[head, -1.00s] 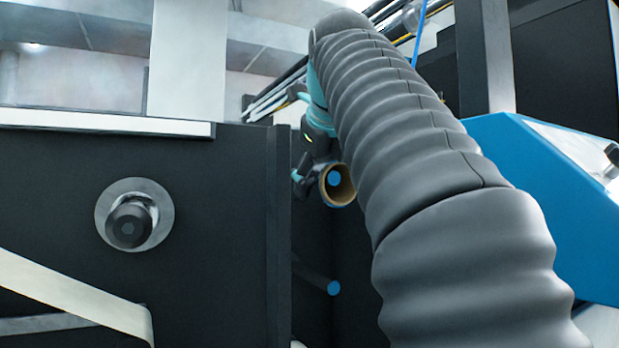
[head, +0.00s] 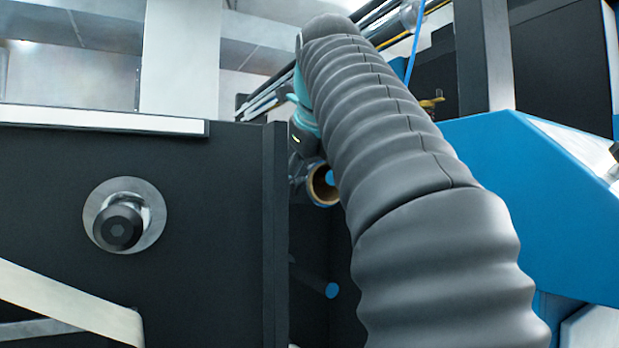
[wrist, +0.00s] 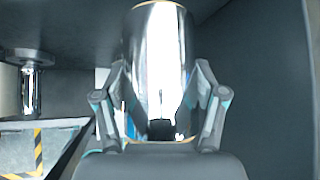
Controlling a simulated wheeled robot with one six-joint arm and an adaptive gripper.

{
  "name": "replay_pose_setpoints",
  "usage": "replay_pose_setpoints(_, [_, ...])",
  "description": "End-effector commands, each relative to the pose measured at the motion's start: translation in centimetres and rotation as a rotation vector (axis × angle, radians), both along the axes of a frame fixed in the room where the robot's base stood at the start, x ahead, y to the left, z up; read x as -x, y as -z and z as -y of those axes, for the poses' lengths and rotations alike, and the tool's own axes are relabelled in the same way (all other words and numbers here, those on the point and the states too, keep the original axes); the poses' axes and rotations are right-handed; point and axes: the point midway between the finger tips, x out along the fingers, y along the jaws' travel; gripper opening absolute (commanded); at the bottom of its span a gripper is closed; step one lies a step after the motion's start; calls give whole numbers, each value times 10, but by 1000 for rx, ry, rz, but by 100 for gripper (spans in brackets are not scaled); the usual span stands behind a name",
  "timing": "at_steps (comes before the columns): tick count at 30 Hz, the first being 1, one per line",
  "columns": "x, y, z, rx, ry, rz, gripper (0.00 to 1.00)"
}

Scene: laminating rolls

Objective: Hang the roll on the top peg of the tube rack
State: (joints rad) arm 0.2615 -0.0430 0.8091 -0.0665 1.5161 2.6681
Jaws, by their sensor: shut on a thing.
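The roll (wrist: 160,45) is a shiny silver cylinder in the wrist view, standing between the two fingers of my gripper (wrist: 160,85), which is shut on it. In the head view the roll's brown core end (head: 314,187) shows just left of my arm, partly covered by it. The blue tip of the top peg (head: 331,178) shows inside the core's opening, toward its right side. I cannot tell how deep the peg sits in the roll. The rack's lower peg (head: 331,290) is bare, dark with a blue end. My gripper is mostly hidden in the head view.
A dark panel (head: 200,230) with a black-knobbed spindle (head: 122,226) stands left of the rack. A blue machine housing (head: 520,220) is at the right. The wrist view shows a shiny roller (wrist: 30,90) and floor with yellow-black tape (wrist: 38,150) at left.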

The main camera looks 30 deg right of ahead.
Motion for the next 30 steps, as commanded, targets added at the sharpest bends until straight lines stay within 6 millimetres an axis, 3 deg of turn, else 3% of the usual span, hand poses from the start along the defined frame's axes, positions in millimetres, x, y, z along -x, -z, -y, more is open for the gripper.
replay_pose_setpoints(6, [0, 0, 0, 0, 0, 1, 29])
replay_pose_setpoints(7, [0, 0, 0, 0, 0, 1, 78])
replay_pose_setpoints(10, [0, 0, 0, 0, 0, 1, 100])
replay_pose_setpoints(22, [2, -2, -1, 0, 0, 1, 100])
replay_pose_setpoints(30, [26, -25, -10, 1, -1, 3, 100])
